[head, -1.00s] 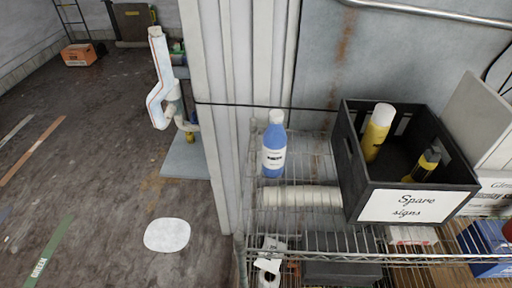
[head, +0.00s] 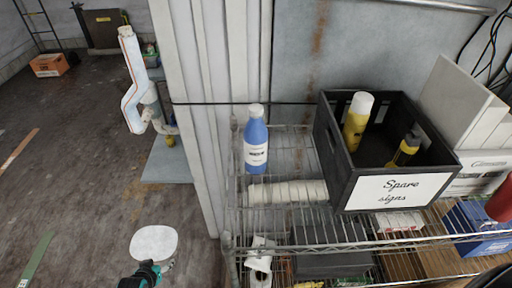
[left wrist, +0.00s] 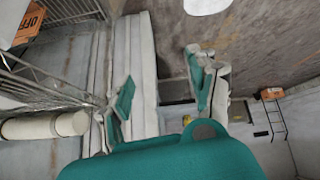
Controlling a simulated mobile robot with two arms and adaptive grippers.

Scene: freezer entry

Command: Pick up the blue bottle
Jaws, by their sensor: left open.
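The blue bottle (head: 255,153) with a white cap and a white label stands upright on the top level of the wire shelf (head: 289,200), left of the black crate. My left gripper (head: 150,273) shows at the bottom edge of the head view, lower than the bottle and to its left, well apart from it. In the left wrist view its two green-padded fingers (left wrist: 160,95) are spread with nothing between them. The bottle does not show in the left wrist view. I do not see my right gripper.
The black crate (head: 398,191) labelled "Spare signs" holds yellow containers, right of the bottle. A pale roll (head: 287,192) lies in front of the bottle. A ribbed wall panel (head: 200,110) rises left of the shelf. The floor at left is largely open.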

